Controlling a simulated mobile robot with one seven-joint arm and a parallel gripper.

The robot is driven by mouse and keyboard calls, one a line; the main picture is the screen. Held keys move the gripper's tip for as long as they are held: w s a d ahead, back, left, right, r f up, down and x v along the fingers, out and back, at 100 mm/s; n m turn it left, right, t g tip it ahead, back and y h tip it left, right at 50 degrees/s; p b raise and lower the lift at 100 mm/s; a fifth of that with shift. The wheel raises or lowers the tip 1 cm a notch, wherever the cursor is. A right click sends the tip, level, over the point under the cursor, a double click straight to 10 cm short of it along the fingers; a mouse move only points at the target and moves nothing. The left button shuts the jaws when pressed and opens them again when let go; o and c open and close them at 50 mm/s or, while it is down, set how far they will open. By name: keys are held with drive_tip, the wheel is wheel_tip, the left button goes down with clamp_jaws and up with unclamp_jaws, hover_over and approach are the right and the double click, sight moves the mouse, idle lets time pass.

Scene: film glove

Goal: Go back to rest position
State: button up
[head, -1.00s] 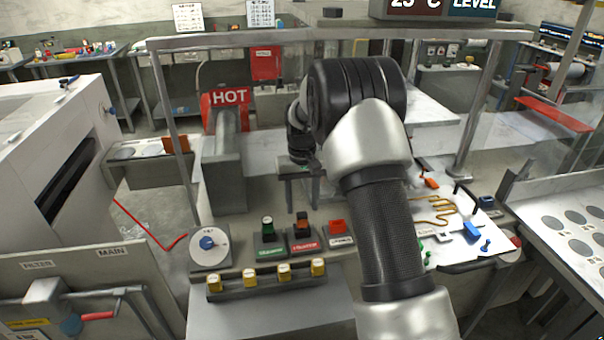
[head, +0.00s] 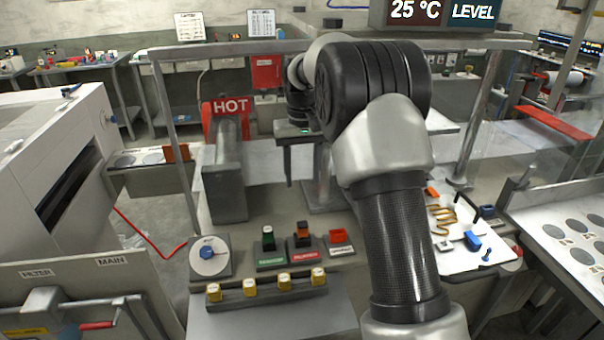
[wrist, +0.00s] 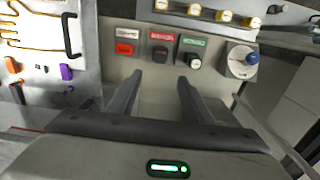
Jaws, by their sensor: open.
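My arm reaches from the bottom of the head view up and over the control panel (head: 235,285). My gripper (head: 306,186) hangs from its end with the fingers pointing down, beyond the row of buttons. In the wrist view my gripper (wrist: 158,80) shows two fingers spread apart with nothing between them. The panel's red, dark red and green switches and the dial (wrist: 242,60) lie beyond the fingertips, apart from them.
The red HOT sign (head: 230,106) stands on a grey unit left of my gripper. A metal frame post (head: 178,140) rises at the left and another (head: 480,120) at the right. A white board (head: 470,255) with a wire track and coloured pieces lies right of my arm.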

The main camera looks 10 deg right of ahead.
drive_tip(key=s+r+t+p, duration=0.1)
drive_tip(key=s+r+t, duration=0.2)
drive_tip(key=s+r, duration=1.25)
drive_tip(key=s+f+t+p, duration=0.1)
drive_tip(key=s+f+t, duration=0.1)
drive_tip(key=s, duration=1.6)
drive_tip(key=shift+s+f+t, duration=0.2)
drive_tip(key=shift+f+t, duration=0.1)
drive_tip(key=shift+f, duration=0.3)
drive_tip(key=shift+o, duration=0.2)
